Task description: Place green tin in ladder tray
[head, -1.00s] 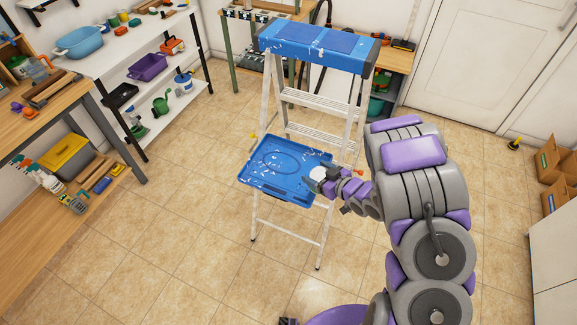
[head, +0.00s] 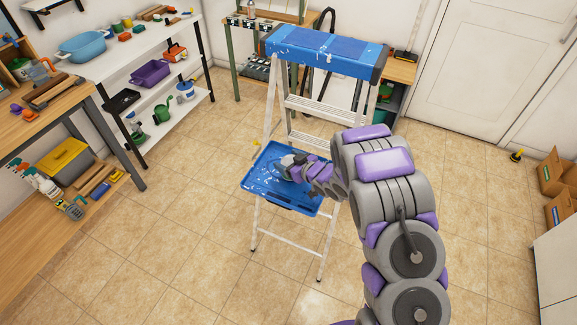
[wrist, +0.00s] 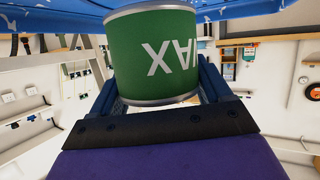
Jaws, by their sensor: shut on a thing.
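The green tin (wrist: 152,55) with white lettering, upside down in the wrist view, sits between the two fingers of my gripper (wrist: 158,84), which is shut on it. The blue ladder tray (head: 268,190) is a paint-speckled shelf on the stepladder. In the head view my gripper (head: 287,165) is over the middle to back of this tray, and the tin is mostly hidden there. In the wrist view the blue tray surface (wrist: 45,18) shows right at the tin's base; I cannot tell whether they touch.
The stepladder's blue top (head: 325,50) rises behind the tray, with white rails (head: 330,225) at the sides. A white shelf unit (head: 118,65) and a wooden bench (head: 50,105) stand at the left. The tiled floor in front of the ladder is clear.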

